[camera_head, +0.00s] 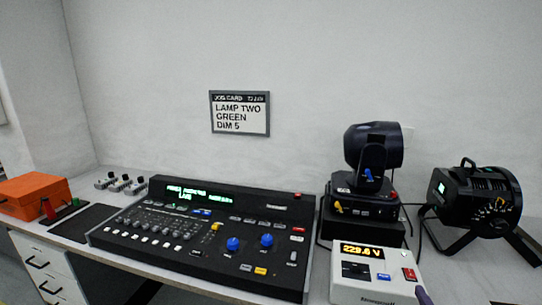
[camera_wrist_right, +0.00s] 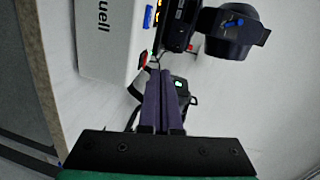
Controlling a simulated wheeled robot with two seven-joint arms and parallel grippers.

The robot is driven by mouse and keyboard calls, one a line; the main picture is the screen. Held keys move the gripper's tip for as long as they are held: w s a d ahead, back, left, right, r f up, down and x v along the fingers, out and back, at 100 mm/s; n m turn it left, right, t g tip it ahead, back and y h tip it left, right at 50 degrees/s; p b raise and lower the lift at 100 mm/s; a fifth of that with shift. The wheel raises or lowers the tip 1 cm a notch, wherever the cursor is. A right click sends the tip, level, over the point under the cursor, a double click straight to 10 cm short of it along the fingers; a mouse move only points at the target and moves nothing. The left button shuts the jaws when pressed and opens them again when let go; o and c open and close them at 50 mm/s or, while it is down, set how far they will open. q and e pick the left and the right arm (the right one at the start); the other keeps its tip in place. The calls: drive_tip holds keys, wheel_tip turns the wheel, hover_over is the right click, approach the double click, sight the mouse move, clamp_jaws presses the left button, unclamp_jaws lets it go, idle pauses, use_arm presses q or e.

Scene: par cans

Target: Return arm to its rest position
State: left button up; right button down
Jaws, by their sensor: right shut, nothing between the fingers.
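My right gripper (camera_head: 423,294) shows only as a small purple fingertip at the bottom edge of the head view, in front of the right corner of the white meter box (camera_head: 385,291). In the right wrist view my right gripper (camera_wrist_right: 161,78) has its two purple fingers together with nothing between them. The white box (camera_wrist_right: 103,40) lies to the upper left of the fingers there. My left gripper is in neither view.
A lighting console (camera_head: 205,240) fills the middle of the desk. A moving-head lamp (camera_head: 372,160) and a black par can (camera_head: 478,198) stand at the right. An orange case (camera_head: 35,194) sits at the left. A job card (camera_head: 240,113) hangs on the wall.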

drive_tip(key=a+f+n+g+y, duration=0.1)
drive_tip(key=a+f+n, duration=0.1)
drive_tip(key=w+a+f+n+g+y, duration=0.1)
drive_tip(key=f+n, duration=0.1)
drive_tip(key=shift+a+f+n, duration=0.2)
drive_tip(key=shift+a+n, duration=0.15)
drive_tip(key=shift+n, duration=0.05)
drive_tip(key=s+a+f+n+g+y, duration=0.3)
drive_tip(key=s+a+f+n+g, duration=0.75)
drive_tip(key=s+n, duration=0.5)
wheel_tip(320, 180, down, 24)
drive_tip(key=s+n, duration=0.2)
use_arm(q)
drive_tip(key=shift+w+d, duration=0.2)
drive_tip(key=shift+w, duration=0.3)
use_arm(e)
drive_tip(key=s+d+f+g, duration=0.2)
drive_tip(key=s+f, duration=1)
drive_tip(key=s, duration=0.3)
drive_tip(key=shift+s+d+f, duration=0.15)
drive_tip(key=shift+s+f, duration=0.15)
